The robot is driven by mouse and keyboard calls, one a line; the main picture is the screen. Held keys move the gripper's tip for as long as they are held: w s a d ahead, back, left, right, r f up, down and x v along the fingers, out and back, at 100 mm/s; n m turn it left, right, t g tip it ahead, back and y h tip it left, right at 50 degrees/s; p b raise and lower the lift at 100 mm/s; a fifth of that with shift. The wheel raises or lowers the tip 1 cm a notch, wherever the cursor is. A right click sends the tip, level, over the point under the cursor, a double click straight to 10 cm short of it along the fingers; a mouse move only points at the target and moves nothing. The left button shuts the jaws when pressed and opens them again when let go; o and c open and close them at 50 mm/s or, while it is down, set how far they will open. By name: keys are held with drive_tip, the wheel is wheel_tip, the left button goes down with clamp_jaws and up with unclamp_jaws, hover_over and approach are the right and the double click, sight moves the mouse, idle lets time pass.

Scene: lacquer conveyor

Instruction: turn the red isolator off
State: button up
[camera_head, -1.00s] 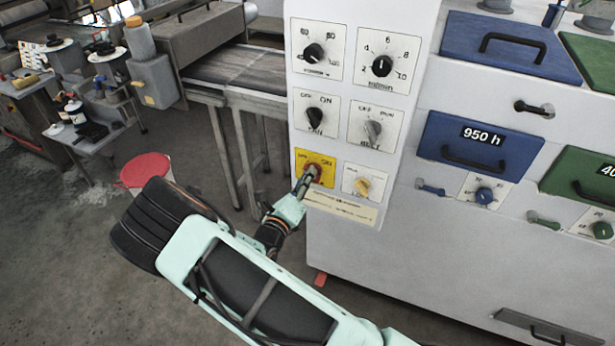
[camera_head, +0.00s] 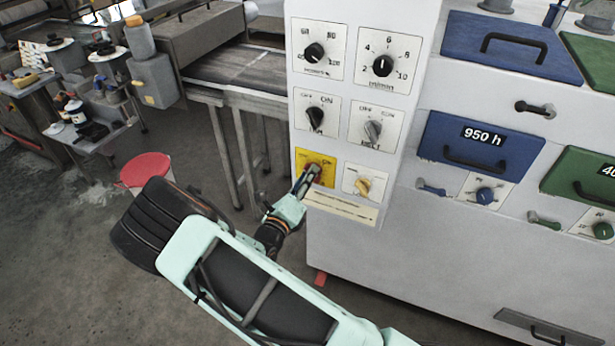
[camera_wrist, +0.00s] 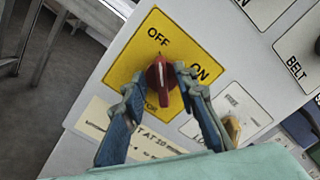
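The red isolator knob (camera_wrist: 161,82) sits on a yellow plate (camera_wrist: 123,72) marked OFF and ON. In the wrist view its narrow grip runs upright, with the upper end towards OFF. My gripper (camera_wrist: 160,76) has one finger on each side of the knob, with tips close to its edges. The fingers look spread around it; any contact is too small to tell. In the head view my gripper (camera_head: 311,172) is at the plate (camera_head: 328,173) and partly hides the knob (camera_head: 314,168).
Two black dials (camera_head: 314,52) (camera_head: 382,66) and two switches (camera_head: 316,116) (camera_head: 373,130) are above on the same panel. A yellow-orange knob (camera_head: 363,186) is just right of the plate. A conveyor (camera_head: 235,68) and a red-lidded bin (camera_head: 146,168) stand left.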

drive_tip(key=v, duration=1.2)
idle(0.4)
